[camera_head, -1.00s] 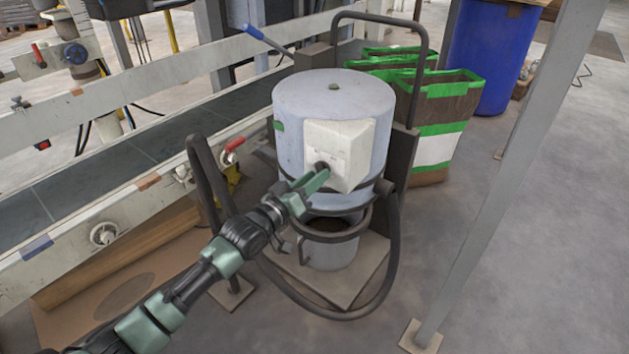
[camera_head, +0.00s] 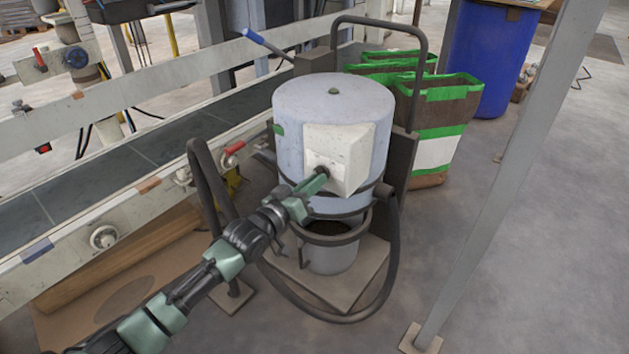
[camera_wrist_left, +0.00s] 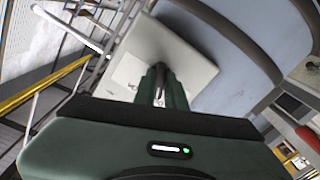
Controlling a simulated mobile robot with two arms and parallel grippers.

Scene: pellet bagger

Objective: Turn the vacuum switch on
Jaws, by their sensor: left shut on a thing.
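The vacuum (camera_head: 300,115) is a pale blue-grey drum on a stand, with a white switch box (camera_head: 347,145) on its front. A small dark switch knob (camera_head: 325,171) sticks out of the box's face. My left gripper (camera_head: 318,178) reaches it from the lower left and is shut on the knob. In the left wrist view the fingers of my left gripper (camera_wrist_left: 160,84) are close together in front of the white box (camera_wrist_left: 190,57). They hide most of the knob, so its turned position cannot be told. My right gripper is not in view.
A black hose (camera_head: 393,240) loops around the vacuum's front. A conveyor frame (camera_head: 150,205) runs along the left. Green-edged bags (camera_head: 440,120) and a blue barrel (camera_head: 490,60) stand behind. A grey post (camera_head: 500,180) rises at right, with clear floor around it.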

